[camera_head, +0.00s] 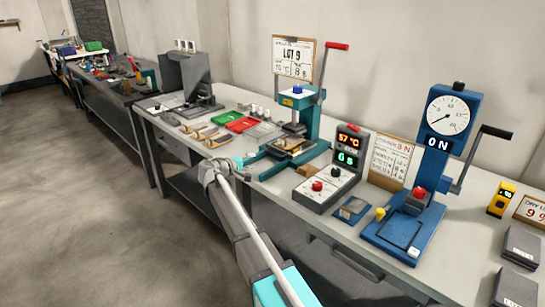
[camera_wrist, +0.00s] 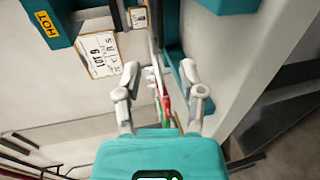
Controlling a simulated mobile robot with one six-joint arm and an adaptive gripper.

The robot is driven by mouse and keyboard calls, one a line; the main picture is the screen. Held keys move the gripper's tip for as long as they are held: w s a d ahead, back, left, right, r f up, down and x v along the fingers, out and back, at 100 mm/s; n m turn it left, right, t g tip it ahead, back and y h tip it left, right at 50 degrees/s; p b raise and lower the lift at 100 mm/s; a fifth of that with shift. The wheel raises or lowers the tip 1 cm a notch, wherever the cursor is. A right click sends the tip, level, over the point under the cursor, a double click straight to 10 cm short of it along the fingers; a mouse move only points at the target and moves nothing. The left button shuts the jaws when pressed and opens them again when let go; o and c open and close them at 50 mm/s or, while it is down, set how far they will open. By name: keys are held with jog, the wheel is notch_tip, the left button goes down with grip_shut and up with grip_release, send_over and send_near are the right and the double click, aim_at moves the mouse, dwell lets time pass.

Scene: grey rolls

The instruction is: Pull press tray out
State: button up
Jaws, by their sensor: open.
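The teal press (camera_head: 300,115) stands on the bench at the centre of the head view, with a blue knob on top and a red-tipped lever. Its tray (camera_head: 290,147) appears low between the teal base rails, under the press head. The yellow HOT label (camera_wrist: 47,24) on the press shows at the upper left of the wrist view. My gripper (camera_wrist: 160,75) is open, with pale fingers apart and nothing gripped between them. In the head view, my gripper (camera_head: 238,162) is near the front left of the press base, partly hidden by my wrist.
Red (camera_head: 241,124) and green (camera_head: 220,117) trays lie left of the press. A control box (camera_head: 328,187) with knobs and a display (camera_head: 348,147) stand to its right. A blue gauge press (camera_head: 430,170) is further right. Open floor lies at left.

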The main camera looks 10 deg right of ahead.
aim_at(274, 155)
jog(key=b+x, duration=0.2)
jog(key=x, duration=1.1)
jog(key=shift+w+d+b, duration=0.1)
jog(key=shift+b, duration=0.25)
